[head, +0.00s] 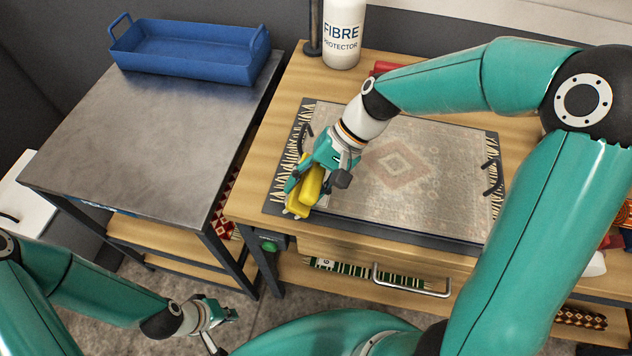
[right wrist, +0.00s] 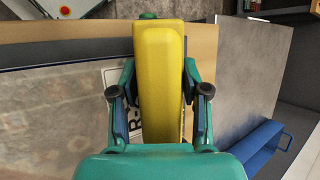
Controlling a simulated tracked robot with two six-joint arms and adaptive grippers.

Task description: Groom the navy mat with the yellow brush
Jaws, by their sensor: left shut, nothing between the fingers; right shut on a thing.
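The yellow brush (head: 304,197) is held in my right gripper (head: 313,180) over the left front corner of the mat. In the right wrist view the yellow brush (right wrist: 160,75) lies lengthwise between both fingers. I cannot tell whether its underside touches anything. The dark navy-grey mat (head: 400,234) lies on the wooden table and shows as a border around a pale rug (head: 430,185) with a reddish diamond and fringed ends. My right arm hides part of the rug. My left gripper (head: 226,312) is shut and empty, low in front of the tables.
A blue tray (head: 190,52) stands at the back of the metal table (head: 140,130) on the left. A white bottle (head: 343,35) and a red object (head: 386,68) stand behind the mat. Rolled rugs (head: 350,268) lie under the wooden table (head: 265,150). The metal table's front is clear.

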